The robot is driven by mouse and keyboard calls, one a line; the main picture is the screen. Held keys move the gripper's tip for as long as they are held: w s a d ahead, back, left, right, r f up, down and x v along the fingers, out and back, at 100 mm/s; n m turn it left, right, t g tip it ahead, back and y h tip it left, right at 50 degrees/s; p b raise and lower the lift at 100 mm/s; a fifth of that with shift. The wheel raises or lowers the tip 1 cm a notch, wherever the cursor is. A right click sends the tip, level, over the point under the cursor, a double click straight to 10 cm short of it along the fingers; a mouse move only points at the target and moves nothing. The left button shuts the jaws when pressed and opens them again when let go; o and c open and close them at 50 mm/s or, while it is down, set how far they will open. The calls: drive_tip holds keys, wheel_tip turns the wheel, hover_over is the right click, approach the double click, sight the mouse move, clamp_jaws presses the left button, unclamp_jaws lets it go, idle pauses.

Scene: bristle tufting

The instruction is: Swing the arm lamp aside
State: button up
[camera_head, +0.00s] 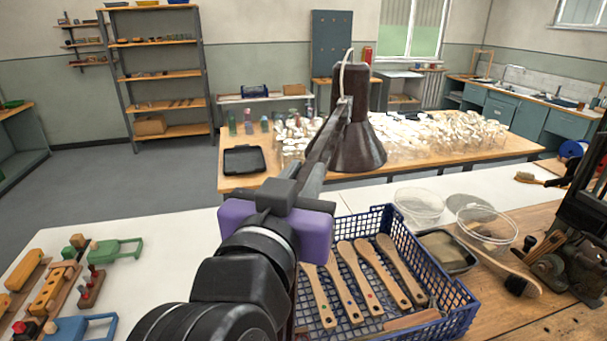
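The arm lamp has a dark brown bell-shaped shade (358,145) that hangs in the upper middle of the view, in front of the back table. Its dark arm (328,138) slants from the top of the shade down and left to my gripper. My gripper (295,195), with a purple body and dark fingers, is at the lower visible end of that lamp arm and overlaps it in the picture. I cannot tell whether the fingers touch it or are closed around it. The lamp's base is hidden.
Below right of my gripper, a blue basket (440,275) holds several wooden brush handles. Clear round dishes (487,228) and a dark machine (575,250) stand to its right. Wooden toys (50,287) lie at left. The white tabletop (165,250) between is bare.

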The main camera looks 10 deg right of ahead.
clamp_jaws()
idle(0.3)
idle(0.9)
